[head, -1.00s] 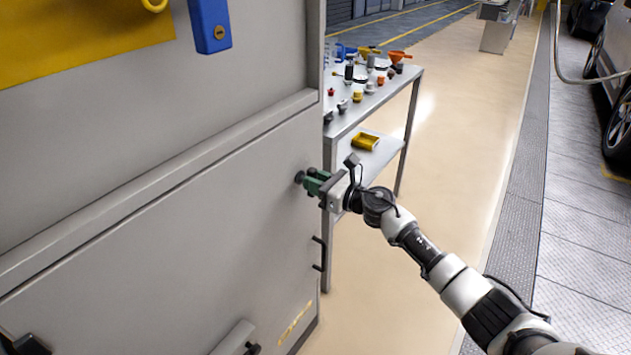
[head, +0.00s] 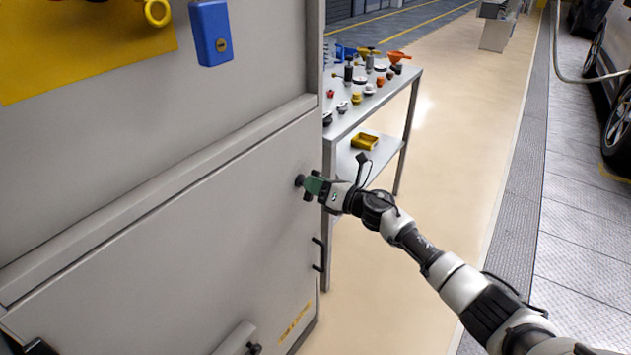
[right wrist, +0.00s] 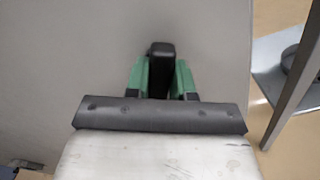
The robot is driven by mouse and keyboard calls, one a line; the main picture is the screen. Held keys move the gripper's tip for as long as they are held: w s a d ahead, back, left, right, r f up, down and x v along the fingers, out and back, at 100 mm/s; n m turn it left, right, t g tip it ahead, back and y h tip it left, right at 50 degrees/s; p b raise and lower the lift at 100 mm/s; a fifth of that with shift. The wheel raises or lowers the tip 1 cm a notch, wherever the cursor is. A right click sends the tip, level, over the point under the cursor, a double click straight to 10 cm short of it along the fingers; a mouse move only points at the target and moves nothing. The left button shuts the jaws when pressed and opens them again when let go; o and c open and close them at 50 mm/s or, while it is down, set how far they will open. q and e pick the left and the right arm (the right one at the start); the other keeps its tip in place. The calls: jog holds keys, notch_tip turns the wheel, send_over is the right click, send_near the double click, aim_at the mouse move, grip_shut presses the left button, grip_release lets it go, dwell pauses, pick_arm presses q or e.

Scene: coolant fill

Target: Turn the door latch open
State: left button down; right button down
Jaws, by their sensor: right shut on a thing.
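The door (head: 190,235) is a large light-grey panel filling the left of the head view. Its latch (head: 299,180) is a small black knob near the door's right edge. My right gripper (head: 313,186), with green fingers, is shut on the latch. In the right wrist view the black latch handle (right wrist: 161,68) stands between the two green fingers (right wrist: 160,80), against the grey door face. The fingers hide part of the latch. My left gripper is not in view.
A blue box (head: 211,33) hangs on the upper panel. Open floor (head: 455,150) lies to the right.

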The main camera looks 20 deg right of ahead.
jog(key=m+p, duration=0.1)
jog(key=m, duration=0.2)
jog(key=m+p, duration=0.1)
jog(key=m, duration=0.3)
jog(key=m+p, duration=0.2)
jog(key=m, duration=0.2)
jog(key=shift+w+d+f, duration=0.15)
jog(key=shift+d+f, duration=0.05)
jog(key=shift+f, duration=0.1)
jog(key=shift+m, duration=0.4)
jog(key=c, duration=1)
grip_release()
jog(key=shift+f, duration=0.1)
jog(key=shift+o, duration=0.2)
jog(key=v, duration=1.1)
